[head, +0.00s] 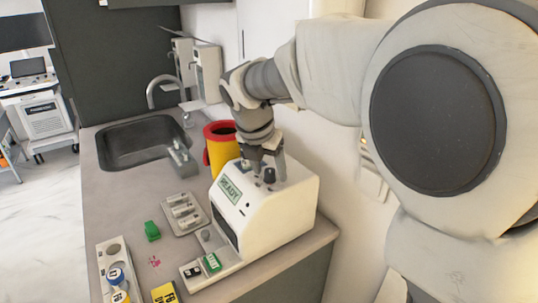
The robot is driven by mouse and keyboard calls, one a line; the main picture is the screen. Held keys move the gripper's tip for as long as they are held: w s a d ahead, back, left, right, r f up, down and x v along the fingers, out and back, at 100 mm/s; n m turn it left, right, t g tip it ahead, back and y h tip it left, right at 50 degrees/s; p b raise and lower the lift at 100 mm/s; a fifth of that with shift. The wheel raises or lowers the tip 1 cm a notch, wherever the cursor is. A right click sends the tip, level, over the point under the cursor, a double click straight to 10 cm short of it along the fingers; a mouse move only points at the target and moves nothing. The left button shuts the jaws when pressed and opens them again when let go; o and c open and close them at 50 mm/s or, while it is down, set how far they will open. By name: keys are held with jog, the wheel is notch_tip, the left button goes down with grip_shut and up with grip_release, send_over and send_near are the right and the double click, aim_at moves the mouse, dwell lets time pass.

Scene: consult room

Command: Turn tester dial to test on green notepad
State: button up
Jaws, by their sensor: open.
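The white tester (275,208) stands on the counter, its display (230,190) showing text that looks like READY. A small dark dial (269,176) sits on its top face. My gripper (264,168) points down over the tester's top with its fingers apart, close to the dial. I cannot tell whether either finger touches it. The dial's pointer and markings are too small to read. A small green piece with a pale label (212,262) lies on the tester's front ledge, and a plain green block (152,231) lies on the counter. I cannot tell which is the notepad.
A grey tray with several pale cylinders (184,214) lies left of the tester. A yellow bin with a red rim (219,130) stands behind it, near the sink (140,140). A rack (113,265) and a yellow labelled item (165,293) are at the front. The wall is close on the right.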

grip_shut()
